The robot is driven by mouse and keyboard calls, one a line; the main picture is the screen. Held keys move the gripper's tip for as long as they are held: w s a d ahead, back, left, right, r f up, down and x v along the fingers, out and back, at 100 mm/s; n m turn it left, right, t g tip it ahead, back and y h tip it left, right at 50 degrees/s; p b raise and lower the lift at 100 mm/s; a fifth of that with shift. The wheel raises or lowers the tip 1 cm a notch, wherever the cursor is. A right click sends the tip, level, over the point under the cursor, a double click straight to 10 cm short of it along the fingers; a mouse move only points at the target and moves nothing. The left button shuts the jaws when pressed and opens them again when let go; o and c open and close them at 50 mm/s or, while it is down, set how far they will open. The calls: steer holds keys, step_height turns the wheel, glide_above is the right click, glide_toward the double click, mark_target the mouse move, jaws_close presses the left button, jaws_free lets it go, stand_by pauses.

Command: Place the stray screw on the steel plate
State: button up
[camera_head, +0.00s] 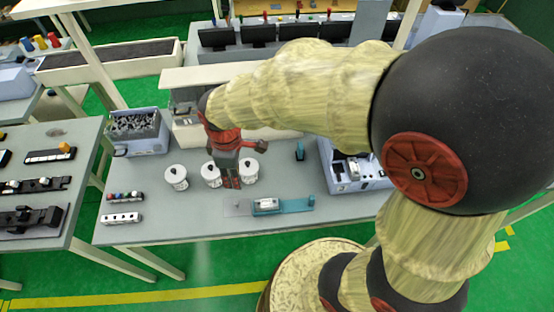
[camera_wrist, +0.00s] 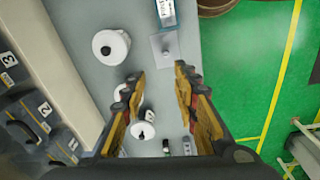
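The steel plate (camera_head: 238,208) is a small flat grey square at the left end of a teal fixture (camera_head: 294,204) on the grey table. In the wrist view, the plate (camera_wrist: 155,56) lies just beyond my fingertips, with a small mark or upright bit near its middle that I cannot identify. My gripper (camera_head: 231,183) points down above the table, close to the white canisters. In the wrist view, my gripper (camera_wrist: 158,76) has its fingers spread, with nothing held between them. I cannot make out the stray screw clearly in either view.
White lidded canisters (camera_head: 176,178) stand left of and beside my gripper. Two small racks (camera_head: 122,219) sit at the table's front left. A blue-grey bin (camera_head: 147,146) of dark parts stands behind them. A pale blue box (camera_head: 340,178) stands right of the fixture.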

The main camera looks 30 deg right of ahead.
steer(key=s+d+r+m+t, duration=0.2)
steer(key=s+d+r+m, duration=0.3)
steer(key=r, duration=0.3)
steer(key=s+d+r+m+t, duration=0.2)
steer(key=s+d+r+m, duration=0.3)
steer(key=s+r+m, duration=0.2)
steer(key=shift+r+t, duration=0.4)
steer(key=shift+r, duration=0.45)
steer(key=shift+w+d+f, duration=0.1)
